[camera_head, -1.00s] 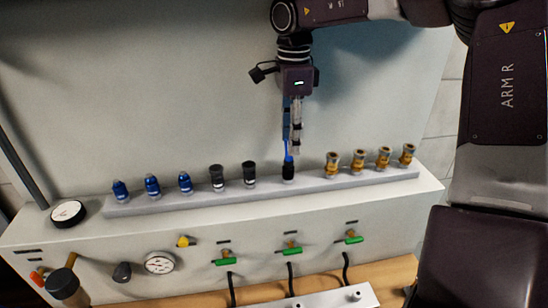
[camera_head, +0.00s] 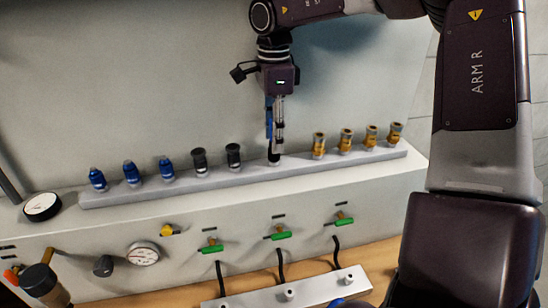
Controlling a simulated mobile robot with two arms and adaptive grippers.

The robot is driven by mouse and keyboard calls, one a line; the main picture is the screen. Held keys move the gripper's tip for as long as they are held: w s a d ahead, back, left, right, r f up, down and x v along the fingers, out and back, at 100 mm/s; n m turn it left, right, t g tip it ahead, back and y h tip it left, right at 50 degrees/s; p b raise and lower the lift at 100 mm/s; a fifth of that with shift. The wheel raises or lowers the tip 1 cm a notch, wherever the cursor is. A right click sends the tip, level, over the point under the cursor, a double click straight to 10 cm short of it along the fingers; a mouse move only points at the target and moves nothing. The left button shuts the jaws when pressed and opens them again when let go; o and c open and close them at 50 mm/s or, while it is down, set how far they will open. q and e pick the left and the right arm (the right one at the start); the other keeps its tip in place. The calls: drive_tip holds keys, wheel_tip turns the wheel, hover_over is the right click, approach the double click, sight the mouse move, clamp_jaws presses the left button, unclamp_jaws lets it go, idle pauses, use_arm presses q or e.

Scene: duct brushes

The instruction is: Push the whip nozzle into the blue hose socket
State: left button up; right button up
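My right gripper (camera_head: 274,149) points straight down, its fingertips at the top of a black nozzle (camera_head: 274,157) on the long grey rail. The fingers show edge-on, so I cannot tell whether they are closed on it. This nozzle stands upright in line with the others; I cannot tell for sure whether it is the whip nozzle. Three blue fittings (camera_head: 131,173) stand at the rail's left end. A blue piece (camera_head: 345,302) just shows at the bottom edge, by the front block; I cannot tell if it is the hose socket. My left gripper is out of view.
Two black fittings (camera_head: 233,156) stand left of the gripper and several brass ones (camera_head: 345,141) right of it on the rail (camera_head: 105,197). Green-handled valves (camera_head: 281,234) and gauges (camera_head: 143,253) are on the front face. A pale block with pegs (camera_head: 238,302) lies below.

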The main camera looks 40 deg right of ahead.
drive_tip(key=shift+f+b, duration=1.05)
drive_tip(key=shift+f, duration=0.95)
drive_tip(key=shift+c, duration=0.4)
clamp_jaws()
drive_tip(key=shift+r, duration=0.15)
